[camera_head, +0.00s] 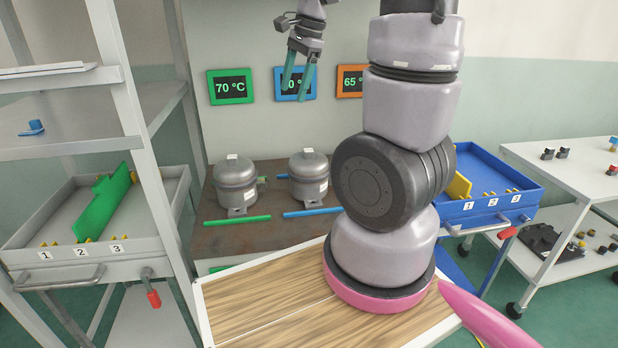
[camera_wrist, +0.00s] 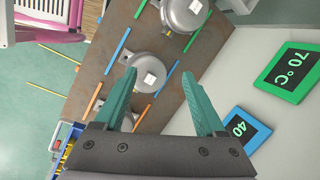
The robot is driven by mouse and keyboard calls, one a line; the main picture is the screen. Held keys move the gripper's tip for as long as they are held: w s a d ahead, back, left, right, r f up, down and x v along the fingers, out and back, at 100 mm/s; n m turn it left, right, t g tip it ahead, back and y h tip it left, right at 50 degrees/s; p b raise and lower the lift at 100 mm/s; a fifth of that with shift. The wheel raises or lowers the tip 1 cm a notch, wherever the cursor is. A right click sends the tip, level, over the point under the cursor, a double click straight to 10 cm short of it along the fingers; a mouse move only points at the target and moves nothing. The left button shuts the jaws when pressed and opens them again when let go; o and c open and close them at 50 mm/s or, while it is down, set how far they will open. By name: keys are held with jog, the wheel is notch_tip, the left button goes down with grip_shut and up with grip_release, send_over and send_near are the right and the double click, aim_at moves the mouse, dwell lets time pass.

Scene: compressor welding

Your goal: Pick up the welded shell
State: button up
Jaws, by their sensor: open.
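Two grey metal compressor shells stand upright on the brown bench in the head view: one (camera_head: 236,187) behind the green bar and one (camera_head: 309,180) behind the blue bar. Both also show from above in the wrist view, the blue-bar shell (camera_wrist: 155,92) and the green-bar shell (camera_wrist: 182,16). I cannot tell from their looks which is welded. My gripper (camera_head: 294,85) is open and empty, with green fingers, high above the bench in front of the screens. In the wrist view my gripper (camera_wrist: 160,76) frames the blue-bar shell between its fingers, with a gap.
A green 70 °C screen (camera_head: 231,87) and a blue screen (camera_head: 295,84) hang behind the bench. A grey tray (camera_head: 85,262) on the left rack holds a green divider. A blue tray (camera_head: 490,212) and a white cart (camera_head: 580,165) stand right. My arm hides the bench's right part.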

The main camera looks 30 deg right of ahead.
jog(key=w+d+f+m+g+h, duration=0.2)
jog(key=w+d+f+m, duration=0.35)
jog(key=f, duration=0.35)
send_over(309, 149)
jog(key=f, duration=0.5)
jog(key=shift+w+a+f, duration=0.1)
jog(key=shift+a+f, duration=0.05)
jog(key=shift+a, duration=0.1)
jog(key=shift+s+d+f, duration=0.1)
jog(key=shift+s+f, duration=0.05)
jog(key=shift+f, duration=1.25)
jog(key=shift+s+d+f, duration=0.1)
jog(key=shift+s+f, duration=0.05)
jog(key=shift+f, duration=1.2)
grip_shut()
jog(key=shift+r, duration=0.1)
